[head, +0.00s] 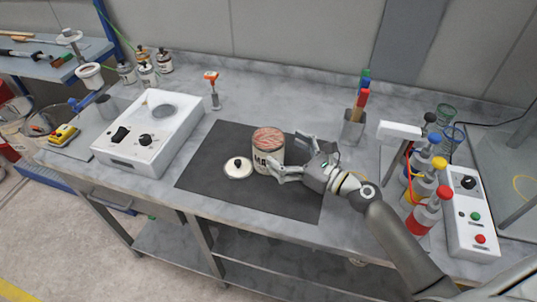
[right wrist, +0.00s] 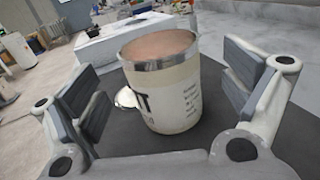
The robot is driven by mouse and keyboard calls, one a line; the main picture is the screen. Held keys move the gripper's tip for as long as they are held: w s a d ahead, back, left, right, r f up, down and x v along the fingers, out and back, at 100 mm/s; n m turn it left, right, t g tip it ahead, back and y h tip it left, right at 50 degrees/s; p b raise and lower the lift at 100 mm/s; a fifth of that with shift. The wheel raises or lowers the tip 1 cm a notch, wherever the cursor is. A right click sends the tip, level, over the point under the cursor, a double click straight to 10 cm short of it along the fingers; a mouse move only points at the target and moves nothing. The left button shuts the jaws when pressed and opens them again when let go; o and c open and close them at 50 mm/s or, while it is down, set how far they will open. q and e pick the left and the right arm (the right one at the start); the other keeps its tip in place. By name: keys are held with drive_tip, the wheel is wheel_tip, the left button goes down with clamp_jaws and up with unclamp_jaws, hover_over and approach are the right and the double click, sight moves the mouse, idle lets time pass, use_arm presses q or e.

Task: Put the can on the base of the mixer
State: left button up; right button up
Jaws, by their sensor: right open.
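The can (head: 268,146) is cream-coloured with dark lettering and an open top showing a reddish-brown content. It stands upright on a dark mat. My right gripper (head: 285,153) is open, its two fingers spread on either side of the can's near right side. In the right wrist view the can (right wrist: 160,85) stands between the open fingers, with gaps on both sides. A white box with knobs and a round grey plate (head: 165,111) stands left of the mat; it may be the mixer's base, but I cannot tell. My left gripper is not in view.
A round lid with a black knob (head: 238,168) lies left of the can on the mat (head: 210,165). Several coloured-cap bottles (head: 425,190) and a control box (head: 472,215) stand at the right. A holder with coloured handles (head: 353,128) is behind. The mat's left part is clear.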

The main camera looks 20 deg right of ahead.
sight(258, 134)
drive_tip(key=p+x, duration=0.1)
drive_tip(key=x, duration=0.3)
drive_tip(key=shift+w+a+r, duration=0.1)
drive_tip(key=shift+w+a, duration=0.1)
drive_tip(key=shift+w, duration=0.15)
drive_tip(key=shift+w+a, duration=0.3)
drive_tip(key=shift+w, duration=0.1)
drive_tip(key=c, duration=1.8)
drive_tip(key=shift+d, duration=0.1)
drive_tip(key=c, duration=0.3)
drive_tip(key=shift+r, duration=0.1)
